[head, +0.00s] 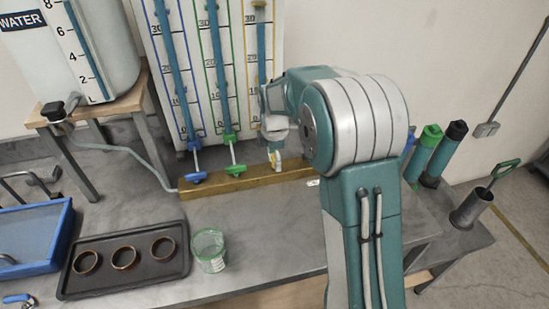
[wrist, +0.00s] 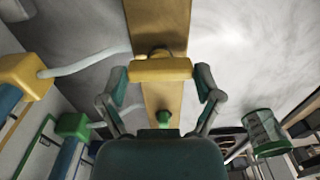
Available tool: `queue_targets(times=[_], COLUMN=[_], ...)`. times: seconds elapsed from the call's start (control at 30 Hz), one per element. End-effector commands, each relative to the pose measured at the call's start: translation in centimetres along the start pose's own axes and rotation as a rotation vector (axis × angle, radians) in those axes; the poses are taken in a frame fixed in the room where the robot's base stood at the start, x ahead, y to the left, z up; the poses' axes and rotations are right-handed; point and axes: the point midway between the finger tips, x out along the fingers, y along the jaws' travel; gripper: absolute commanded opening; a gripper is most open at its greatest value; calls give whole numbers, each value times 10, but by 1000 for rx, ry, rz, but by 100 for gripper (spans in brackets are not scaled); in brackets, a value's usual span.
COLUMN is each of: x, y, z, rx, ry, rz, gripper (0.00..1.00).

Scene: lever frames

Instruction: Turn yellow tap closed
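The yellow tap (head: 277,160) is at the right part of the wooden bar, just below my gripper (head: 273,138) in the head view. In the wrist view, the yellow tap's handle (wrist: 160,70) lies across the bar. My gripper (wrist: 162,84) is open, with one finger near each end of the handle. Small gaps seem to show on both sides; contact is hard to tell. The gripper's fingers are mostly hidden in the head view.
The green tap (head: 235,169) and blue tap (head: 194,176) sit left on the wooden bar (head: 240,182). The measuring tubes' board (head: 205,70) stands behind. A clear cup (head: 209,250) and black tray (head: 125,278) are in front. Bare bench (head: 275,225) lies before the bar.

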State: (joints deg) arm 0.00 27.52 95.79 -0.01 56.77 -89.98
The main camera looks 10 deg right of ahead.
Motion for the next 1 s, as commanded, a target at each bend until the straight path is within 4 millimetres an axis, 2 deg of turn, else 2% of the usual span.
queue_targets(times=[0.47,0.67,1.0], x=[1,1,1], y=[2,2,2], z=[0,0,0], rx=[49,166,475], ry=[0,1,1], rz=[4,5,5], gripper=[35,35,35])
